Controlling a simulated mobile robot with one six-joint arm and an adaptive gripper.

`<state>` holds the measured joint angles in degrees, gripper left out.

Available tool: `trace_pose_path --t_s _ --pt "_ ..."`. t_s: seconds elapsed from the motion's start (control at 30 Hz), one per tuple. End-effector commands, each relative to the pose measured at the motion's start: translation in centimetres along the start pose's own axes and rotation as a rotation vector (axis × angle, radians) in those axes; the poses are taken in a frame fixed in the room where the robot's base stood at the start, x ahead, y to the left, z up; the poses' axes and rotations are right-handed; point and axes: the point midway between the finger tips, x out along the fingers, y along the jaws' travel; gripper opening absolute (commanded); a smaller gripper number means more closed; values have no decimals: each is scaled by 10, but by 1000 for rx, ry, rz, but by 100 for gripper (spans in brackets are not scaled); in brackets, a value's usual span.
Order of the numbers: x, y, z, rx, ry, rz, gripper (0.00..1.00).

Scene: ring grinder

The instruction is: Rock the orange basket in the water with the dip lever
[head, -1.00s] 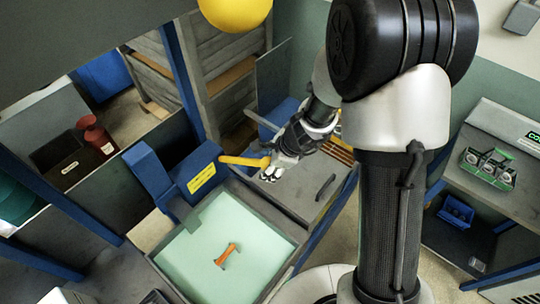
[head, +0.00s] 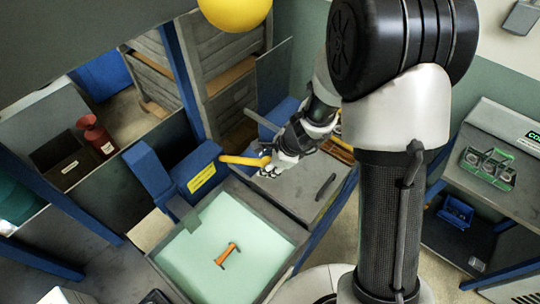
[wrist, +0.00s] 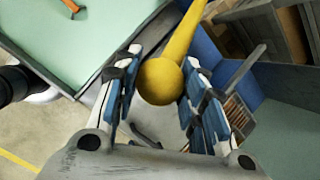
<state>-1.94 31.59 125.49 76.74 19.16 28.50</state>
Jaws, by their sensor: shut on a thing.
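The yellow dip lever (head: 245,160) sticks out to the right from the blue housing beside the water tank (head: 165,262). My gripper (head: 267,169) is at the lever's free end. In the wrist view the round yellow knob (wrist: 160,80) sits between the two blue-padded fingers of my gripper (wrist: 158,88), which are shut on it. The orange part of the basket (head: 228,256) shows in the pale green water near the tank's middle. It also shows at the top left of the wrist view (wrist: 71,5). The rest of the basket cannot be made out.
The blue housing (head: 196,172) with a yellow label stands at the tank's back edge.

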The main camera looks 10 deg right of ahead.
Motion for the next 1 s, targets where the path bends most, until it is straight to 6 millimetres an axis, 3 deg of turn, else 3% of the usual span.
trace_pose_path --t_s 0.27,0.7,1.0 --pt "6 3 -6 1 1 -3 0" --pt "42 33 -51 1 4 1 0" --pt "70 49 -71 -1 2 5 0"
